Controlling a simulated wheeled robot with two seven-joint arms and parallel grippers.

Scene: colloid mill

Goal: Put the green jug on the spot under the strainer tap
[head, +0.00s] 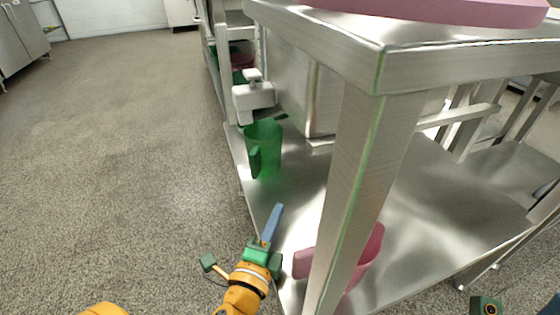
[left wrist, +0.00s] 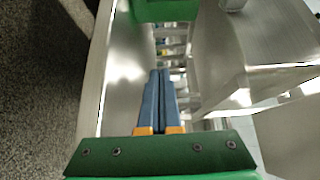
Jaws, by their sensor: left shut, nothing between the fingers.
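The green jug (head: 265,148) stands upright on the low metal shelf, its handle toward the front left. The pale grey strainer tap (head: 253,97) sticks out from the metal strainer box (head: 302,85) just above and behind the jug's rim. I cannot tell whether the jug is exactly under the outlet; the spot itself is not visible. My left gripper (head: 278,208) is shut and empty, its blue fingers over the shelf in front of the jug, apart from it. In the left wrist view the fingers (left wrist: 160,75) point toward the jug's green bottom part (left wrist: 165,9). Only bits of my right gripper show at the bottom right corner.
A thick table leg (head: 365,170) rises right of my left gripper. The tabletop (head: 440,45) overhangs the shelf. Open floor (head: 120,150) lies to the left.

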